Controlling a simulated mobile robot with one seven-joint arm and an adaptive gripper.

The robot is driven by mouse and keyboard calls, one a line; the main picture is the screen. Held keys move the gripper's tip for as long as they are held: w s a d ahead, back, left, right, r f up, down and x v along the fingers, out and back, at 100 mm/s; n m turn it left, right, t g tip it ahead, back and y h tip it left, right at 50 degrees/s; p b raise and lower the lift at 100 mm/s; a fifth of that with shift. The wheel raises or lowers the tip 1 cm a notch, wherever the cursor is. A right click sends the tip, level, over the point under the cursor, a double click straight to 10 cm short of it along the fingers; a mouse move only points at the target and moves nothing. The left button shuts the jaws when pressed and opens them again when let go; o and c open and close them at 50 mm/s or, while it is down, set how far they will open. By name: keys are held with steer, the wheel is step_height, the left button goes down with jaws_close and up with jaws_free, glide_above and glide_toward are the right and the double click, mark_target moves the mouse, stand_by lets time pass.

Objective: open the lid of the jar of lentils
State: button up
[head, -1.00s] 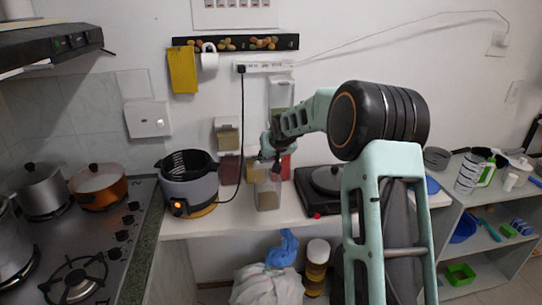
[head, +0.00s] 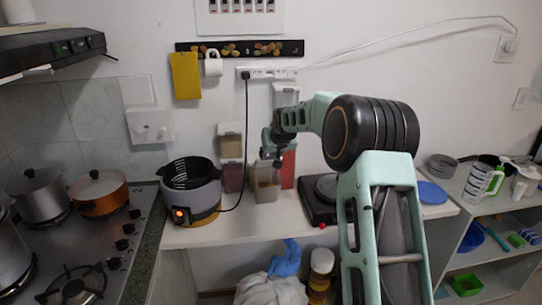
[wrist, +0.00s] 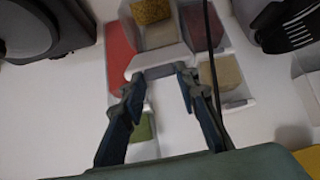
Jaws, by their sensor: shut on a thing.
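Several clear dispensers with white lids stand together on the counter by the wall. In the head view the front jar (head: 265,191) holds tan-brown contents; I cannot tell for certain which jar holds the lentils. My gripper (head: 277,158) points down over this jar's top. In the wrist view my gripper (wrist: 160,76) has its two fingers apart, one on each side of a pale lid part (wrist: 158,71), and is shut on it. The wrist view also shows jars with red (wrist: 121,45), yellow (wrist: 150,11) and tan (wrist: 220,74) contents. How far the lid is raised is not clear.
A grey fryer (head: 190,191) stands left of the jars, its black cord (head: 246,130) running up to the wall strip. A black hot plate (head: 318,205) stands close on the right. The stove (head: 75,255) with pots is further left. Little counter is free around the jars.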

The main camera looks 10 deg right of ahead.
steer(key=shift+r, duration=0.15)
steer(key=o, duration=0.8)
steer(key=shift+o, duration=0.2)
steer(key=v, duration=1.2)
